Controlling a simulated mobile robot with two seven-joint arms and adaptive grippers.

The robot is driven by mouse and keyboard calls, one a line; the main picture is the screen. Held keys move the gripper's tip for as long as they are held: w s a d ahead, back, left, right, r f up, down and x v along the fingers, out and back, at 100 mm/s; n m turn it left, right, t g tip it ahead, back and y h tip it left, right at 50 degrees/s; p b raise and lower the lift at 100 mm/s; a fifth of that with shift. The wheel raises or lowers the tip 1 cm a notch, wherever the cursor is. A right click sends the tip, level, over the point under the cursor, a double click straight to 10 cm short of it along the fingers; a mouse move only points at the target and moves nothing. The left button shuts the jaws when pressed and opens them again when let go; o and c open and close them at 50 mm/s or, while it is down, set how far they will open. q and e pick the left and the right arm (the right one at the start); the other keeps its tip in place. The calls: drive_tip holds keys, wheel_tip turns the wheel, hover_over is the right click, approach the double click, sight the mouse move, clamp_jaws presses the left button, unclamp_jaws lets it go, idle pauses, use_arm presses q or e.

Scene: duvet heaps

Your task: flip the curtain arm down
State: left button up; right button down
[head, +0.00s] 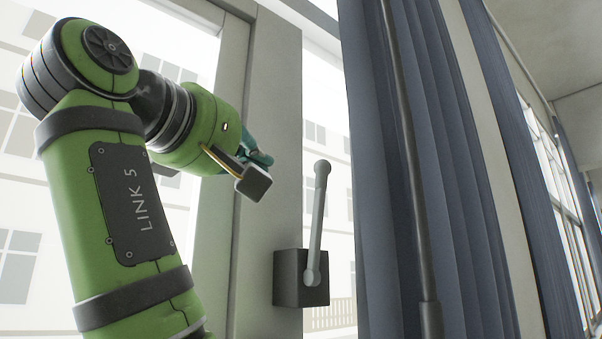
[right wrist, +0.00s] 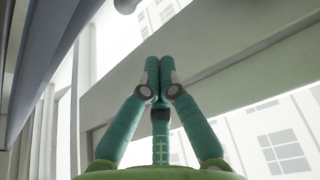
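The curtain arm (head: 317,225) is a pale grey lever with a rounded end. It stands nearly upright, tilted slightly right at its top, and its lower end joins a dark box (head: 288,280) on the window post. My right gripper (head: 262,158) is to the left of the lever's top end, apart from it in the picture. Its teal fingers are partly hidden behind my wrist. In the right wrist view the fingertips (right wrist: 159,75) are together, with nothing seen between them. A rounded grey end (right wrist: 126,4) shows at that view's top edge; I cannot tell for certain that it is the lever's. My left gripper is not in view.
A blue-grey curtain (head: 385,180) hangs just right of the lever, with a dark rod (head: 408,150) in front of it. The pale window post (head: 268,110) stands behind the gripper and box. Bright window panes lie on both sides of the post.

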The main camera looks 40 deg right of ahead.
sight(318, 216)
drive_tip(key=p+x, duration=0.1)
drive_tip(key=x, duration=0.2)
drive_tip(key=p+x, duration=0.1)
drive_tip(key=x, duration=0.3)
drive_tip(key=shift+w+d, duration=0.1)
drive_tip(key=shift+w, duration=0.4)
drive_tip(key=p+x, duration=0.1)
drive_tip(key=x, duration=0.2)
drive_tip(key=shift+s+d, duration=0.15)
drive_tip(key=shift+s, duration=0.05)
drive_tip(key=s, duration=0.2)
drive_tip(key=shift+s+a+f, duration=0.35)
drive_tip(key=shift+f, duration=0.05)
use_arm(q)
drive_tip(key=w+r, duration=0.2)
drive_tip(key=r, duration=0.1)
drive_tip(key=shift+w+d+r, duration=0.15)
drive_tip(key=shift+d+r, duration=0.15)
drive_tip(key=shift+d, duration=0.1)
use_arm(e)
drive_tip(key=shift+s+a+f, duration=0.1)
drive_tip(key=shift+s+a, duration=0.15)
drive_tip(key=shift+s, duration=0.35)
drive_tip(key=shift+w+d, duration=0.1)
drive_tip(key=shift+d, duration=0.05)
